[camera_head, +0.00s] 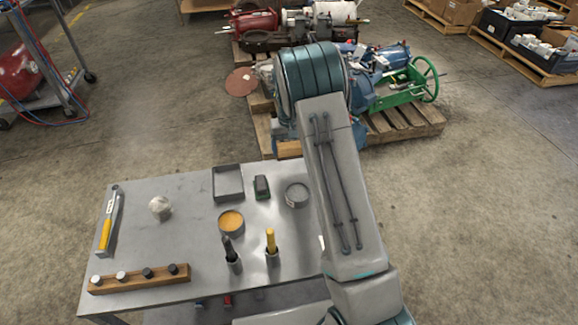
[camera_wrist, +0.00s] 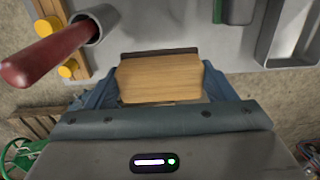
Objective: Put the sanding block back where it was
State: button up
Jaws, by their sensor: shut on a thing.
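The sanding block (camera_wrist: 160,78) is a pale wooden block with a dark layer along its far side. In the wrist view it sits between the jaws of my gripper (camera_wrist: 150,92), which is shut on it. The block is near the edge of the grey table (camera_wrist: 205,58); how high it is held I cannot tell. In the head view my arm hides the gripper, and a small wood-coloured patch beside the arm may be the block or pallet wood.
On the table (camera_head: 190,268) are a dark tray (camera_head: 228,183), a dark green block (camera_head: 261,187), a grey round dish (camera_head: 297,195), an orange-filled tin (camera_head: 231,223) and a knob rack (camera_head: 140,279). A red-handled tool (camera_wrist: 45,55) leans in a cup near the gripper. A loaded pallet (camera_head: 405,125) stands beyond.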

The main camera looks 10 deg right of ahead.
aim_at(290, 146)
notch_tip(290, 146, down, 7)
jog(key=shift+f+b, duration=0.15)
jog(key=shift+b, duration=0.5)
jog(key=shift+f, duration=0.15)
jog(key=o, duration=0.9)
notch_tip(290, 146, up, 12)
jog(key=p, duration=0.2)
jog(key=shift+p, duration=0.35)
